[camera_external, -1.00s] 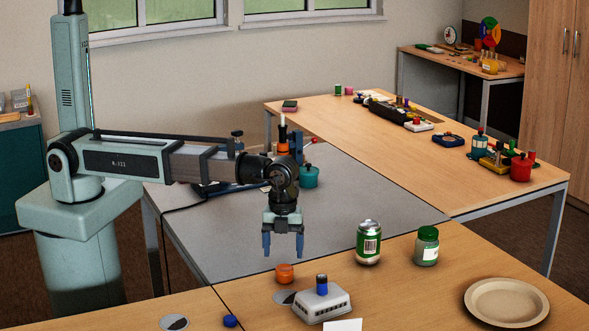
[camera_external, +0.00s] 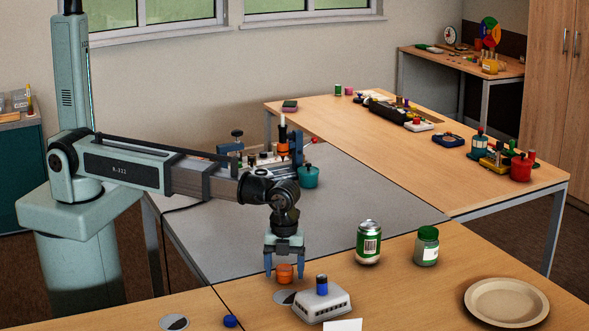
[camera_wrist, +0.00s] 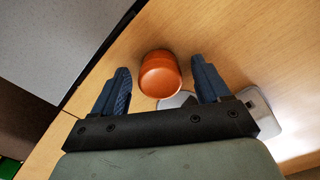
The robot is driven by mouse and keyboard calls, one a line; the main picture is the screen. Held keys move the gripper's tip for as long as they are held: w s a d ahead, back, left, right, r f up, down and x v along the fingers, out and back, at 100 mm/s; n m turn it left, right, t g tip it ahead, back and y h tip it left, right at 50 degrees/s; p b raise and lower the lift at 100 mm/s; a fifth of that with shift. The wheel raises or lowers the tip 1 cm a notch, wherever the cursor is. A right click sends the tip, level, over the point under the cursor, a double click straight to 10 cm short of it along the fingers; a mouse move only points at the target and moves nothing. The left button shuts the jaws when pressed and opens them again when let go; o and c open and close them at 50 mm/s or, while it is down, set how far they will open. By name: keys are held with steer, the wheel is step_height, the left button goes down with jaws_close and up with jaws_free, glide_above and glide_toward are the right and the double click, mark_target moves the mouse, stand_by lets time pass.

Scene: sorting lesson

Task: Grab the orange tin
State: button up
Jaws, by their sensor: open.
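The small round orange tin (camera_external: 284,272) stands on the near wooden table, close to its left edge. In the external view my gripper (camera_external: 285,272) is low over the table, pointing down, with its blue fingers on either side of the tin. In the wrist view the orange tin (camera_wrist: 159,75) lies between and slightly beyond the tips of my open gripper (camera_wrist: 164,78), with a gap on each side. The jaws are open and hold nothing.
A white box with a blue knob (camera_external: 322,300) stands just right of the tin. A silver disc (camera_external: 284,297) lies in front of the tin. A green can (camera_external: 368,243), a green-lidded jar (camera_external: 427,247) and a beige plate (camera_external: 506,301) are further right.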

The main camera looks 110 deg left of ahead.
steer(key=shift+c, duration=0.3)
steer(key=c, duration=1)
steer(key=shift+r, duration=0.1)
steer(key=shift+c, duration=0.2)
